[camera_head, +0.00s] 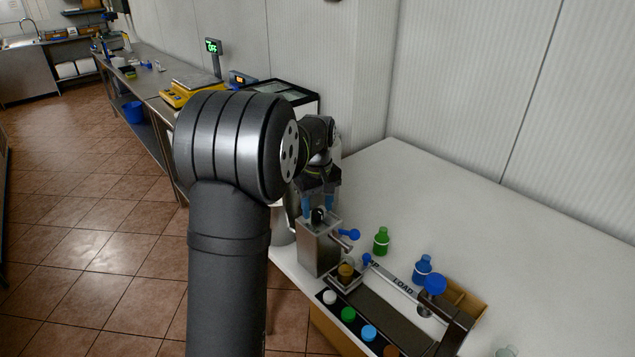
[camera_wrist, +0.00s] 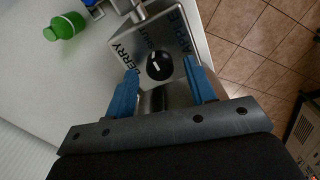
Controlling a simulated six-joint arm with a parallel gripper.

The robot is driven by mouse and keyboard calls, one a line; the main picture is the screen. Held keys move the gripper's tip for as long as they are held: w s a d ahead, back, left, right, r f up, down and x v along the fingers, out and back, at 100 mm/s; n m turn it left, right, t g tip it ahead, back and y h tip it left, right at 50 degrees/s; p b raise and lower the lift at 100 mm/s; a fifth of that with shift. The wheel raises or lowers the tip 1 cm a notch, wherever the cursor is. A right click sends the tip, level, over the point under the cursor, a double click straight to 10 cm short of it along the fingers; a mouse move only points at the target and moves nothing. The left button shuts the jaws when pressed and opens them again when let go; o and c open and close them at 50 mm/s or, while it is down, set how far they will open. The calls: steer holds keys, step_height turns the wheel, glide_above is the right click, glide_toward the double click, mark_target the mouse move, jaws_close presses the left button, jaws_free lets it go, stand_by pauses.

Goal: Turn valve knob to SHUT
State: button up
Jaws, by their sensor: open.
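The black valve knob (camera_wrist: 160,66) sits on the face of a metal box (camera_wrist: 190,38) and carries a white pointer line. The pointer's exact setting is hard to tell. My gripper (camera_wrist: 163,80) is open, its blue fingers on either side of the knob and apart from it in the wrist view. In the head view my gripper (camera_head: 319,205) is above the metal box (camera_head: 320,250), with the knob (camera_head: 318,215) small between the fingers.
A green bottle (camera_head: 381,241) and a blue bottle (camera_head: 422,268) stand right of the box on the white table (camera_head: 520,255). A rail marked LOAD (camera_head: 401,285) and several coloured caps lie in front.

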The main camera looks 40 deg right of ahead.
mark_target(317, 211)
step_height(317, 211, up, 17)
steer(key=shift+f, duration=0.15)
stand_by(0.6)
step_height(317, 211, down, 18)
steer(key=shift+r, duration=0.25)
stand_by(0.3)
